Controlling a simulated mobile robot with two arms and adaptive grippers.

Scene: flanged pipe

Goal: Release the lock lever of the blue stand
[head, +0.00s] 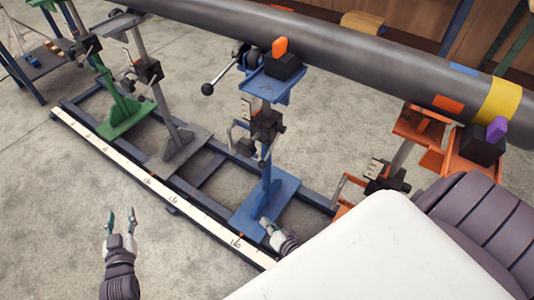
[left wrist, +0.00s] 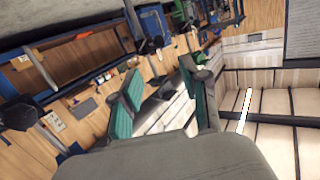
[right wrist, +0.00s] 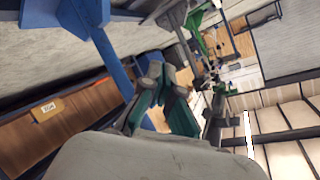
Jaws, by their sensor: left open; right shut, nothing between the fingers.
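The blue stand (head: 281,92) stands under the dark pipe, on a blue base plate (head: 285,190). A dark clamp block (head: 266,124) sits on its post, with small handles beside it; I cannot tell for sure which is the lock lever. My right gripper (head: 266,222) is shut and empty, in front of the base plate in the head view and apart from the clamp block. Its fingers also show in the right wrist view (right wrist: 165,95), with blue stand parts (right wrist: 105,50) beyond. My left gripper (head: 121,220) is open and empty, left of the rail; its fingers show in the left wrist view (left wrist: 163,98).
The dark pipe (head: 340,62) crosses above the stands. A grey stand (head: 180,140) and a green stand (head: 124,115) stand left, an orange stand (head: 470,150) right. A white ruler strip (head: 150,185) runs along the frame. The floor at the lower left is clear.

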